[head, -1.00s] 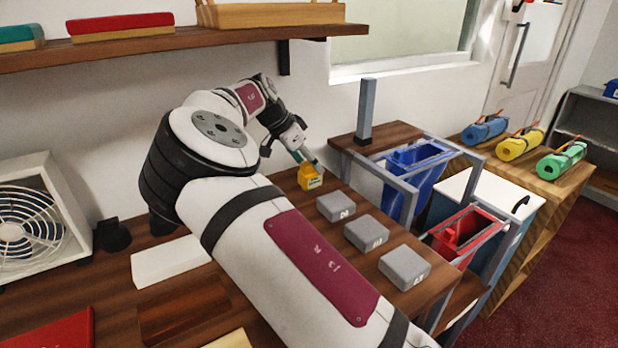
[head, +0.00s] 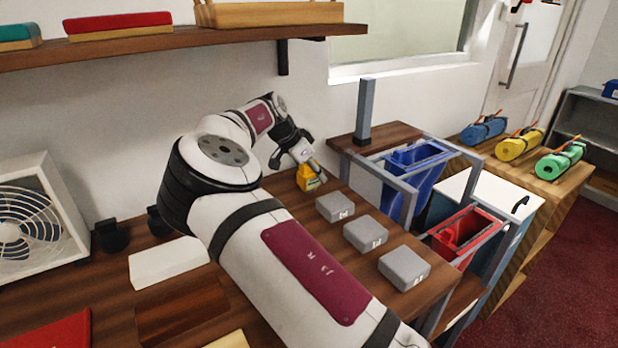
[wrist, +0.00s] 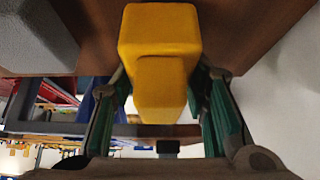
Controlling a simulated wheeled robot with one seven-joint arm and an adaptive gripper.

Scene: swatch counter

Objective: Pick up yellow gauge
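The yellow gauge (head: 311,178) stands upright on the wooden counter near its back edge, behind the grey blocks. In the wrist view the yellow gauge (wrist: 160,50) fills the top middle, close to the camera. My gripper (head: 314,172) is down at the gauge in the head view and hides part of its top. In the wrist view my gripper (wrist: 165,88) has its two green-padded fingers on either side of the gauge, with narrow gaps showing. It looks open, and I cannot see whether either pad touches the gauge.
Several grey blocks, the closest one (head: 335,206), stand in a row right of the gauge. Blue (head: 418,172) and red (head: 466,232) bins sit in a frame beyond the counter edge. A wall rises behind, and a shelf (head: 150,44) hangs above.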

